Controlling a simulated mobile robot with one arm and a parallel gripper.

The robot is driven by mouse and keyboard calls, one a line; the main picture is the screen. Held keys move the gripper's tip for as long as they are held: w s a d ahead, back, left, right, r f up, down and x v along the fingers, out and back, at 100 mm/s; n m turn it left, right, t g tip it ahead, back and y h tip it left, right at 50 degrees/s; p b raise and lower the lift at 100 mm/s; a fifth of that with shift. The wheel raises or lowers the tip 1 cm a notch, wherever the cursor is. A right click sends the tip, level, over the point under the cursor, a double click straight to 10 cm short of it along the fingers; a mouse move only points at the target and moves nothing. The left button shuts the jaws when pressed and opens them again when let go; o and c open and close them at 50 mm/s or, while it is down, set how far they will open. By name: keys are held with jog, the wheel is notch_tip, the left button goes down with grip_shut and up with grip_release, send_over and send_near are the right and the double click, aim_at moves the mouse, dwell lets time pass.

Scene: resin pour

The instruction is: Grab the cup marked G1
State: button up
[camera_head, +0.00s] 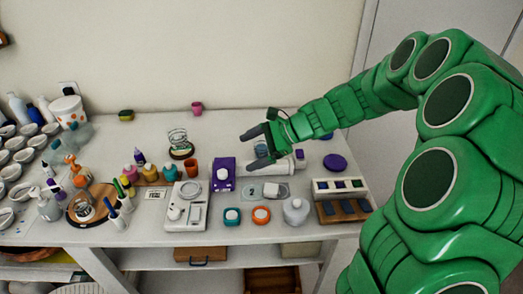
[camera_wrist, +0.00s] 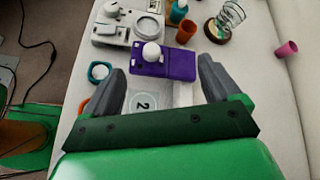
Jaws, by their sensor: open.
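No marking G1 is readable in either view. Many white cups (camera_head: 16,157) are grouped at the far left of the table in the head view. A pink cup (camera_head: 197,108) stands alone at the back, and it also shows at the right of the wrist view (camera_wrist: 287,48). An orange cup (camera_head: 191,168) stands beside the wire coil; it is at the top of the wrist view (camera_wrist: 186,32). My gripper (camera_head: 246,152) is open and empty above the right half of the table. In the wrist view its fingers (camera_wrist: 162,70) point towards a purple box, with nothing between them.
The purple box (camera_head: 224,174) and white scale (camera_head: 187,206) stand mid-table. A wire coil (camera_head: 179,143) stands behind them. The back strip of the table is mostly clear around the pink cup.

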aim_at(257, 144)
jog(key=w+d+f+m, duration=0.1)
jog(key=w, duration=0.1)
jog(key=w+f+m+t, duration=0.1)
jog(key=w, duration=0.1)
jog(key=w+d+f+m+t, duration=0.1)
jog(key=w, duration=0.1)
jog(key=shift+w+d+f+m+y, duration=0.15)
jog(key=shift+w+d+m+y, duration=0.15)
jog(key=shift+w+d+y, duration=0.1)
jog(key=w+d+f+m+t, duration=0.1)
jog(key=w+d+f, duration=0.1)
jog(key=w+d+f+m+t, duration=0.1)
jog(key=w+f+m, duration=0.1)
jog(key=w, duration=0.1)
jog(key=w+d+f+m, duration=0.2)
jog(key=shift+w+d+t, duration=0.3)
jog(key=shift+w+t, duration=0.1)
jog(key=shift+x, duration=3.85)
jog(key=shift+r, duration=0.15)
jog(key=c, duration=1.1)
